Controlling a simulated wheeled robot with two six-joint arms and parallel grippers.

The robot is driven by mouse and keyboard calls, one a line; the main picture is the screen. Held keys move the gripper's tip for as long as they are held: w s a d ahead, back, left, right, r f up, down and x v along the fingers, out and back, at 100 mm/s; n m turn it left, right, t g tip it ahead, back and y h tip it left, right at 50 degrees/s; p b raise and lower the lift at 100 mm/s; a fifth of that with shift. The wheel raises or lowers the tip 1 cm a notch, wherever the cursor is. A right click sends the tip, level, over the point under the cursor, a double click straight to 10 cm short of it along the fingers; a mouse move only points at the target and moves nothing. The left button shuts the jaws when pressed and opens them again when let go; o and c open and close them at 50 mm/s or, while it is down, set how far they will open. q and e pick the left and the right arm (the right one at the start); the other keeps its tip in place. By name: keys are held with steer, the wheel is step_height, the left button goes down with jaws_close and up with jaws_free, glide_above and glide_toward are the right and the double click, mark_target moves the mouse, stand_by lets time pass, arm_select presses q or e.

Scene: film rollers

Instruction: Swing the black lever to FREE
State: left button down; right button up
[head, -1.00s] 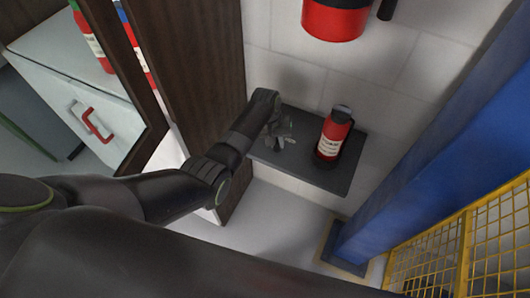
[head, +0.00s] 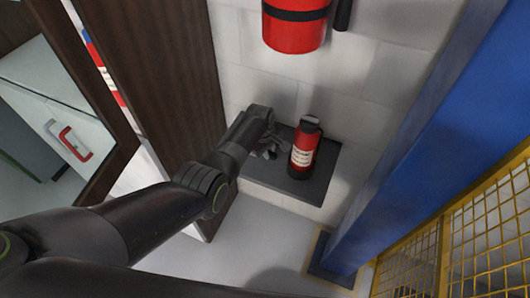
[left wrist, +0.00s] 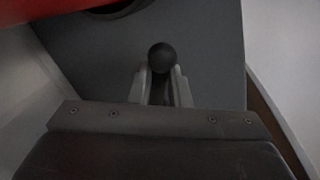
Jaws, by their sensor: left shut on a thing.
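The black lever shows in the left wrist view as a round black knob (left wrist: 162,57) between my left fingertips. My left gripper (left wrist: 162,82) is shut on it, one grey finger on each side. In the head view my left gripper (head: 268,152) is low over the left part of a dark grey shelf (head: 312,190), left of a red extinguisher (head: 303,150). The lever cannot be made out there, and its shaft is hidden. No FREE marking is readable. My right gripper is not in view.
A larger red cylinder (head: 295,30) hangs on the white wall above. A dark wooden panel (head: 155,80) stands close left of my arm. A blue column (head: 430,140) and yellow mesh (head: 480,235) are on the right. Pale floor is open below the shelf.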

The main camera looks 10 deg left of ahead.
arm_select(q)
steer(key=shift+s+d+f+n, duration=0.2)
steer(key=shift+d+f+n, duration=0.1)
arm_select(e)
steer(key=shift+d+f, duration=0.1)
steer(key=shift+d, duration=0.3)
arm_select(q)
steer(key=c, duration=1.6)
jaws_free()
steer(key=shift+o, duration=1.2)
steer(key=shift+d, duration=0.1)
steer(key=shift+w+r, duration=0.15)
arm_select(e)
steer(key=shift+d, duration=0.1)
arm_select(q)
steer(key=shift+r, duration=0.15)
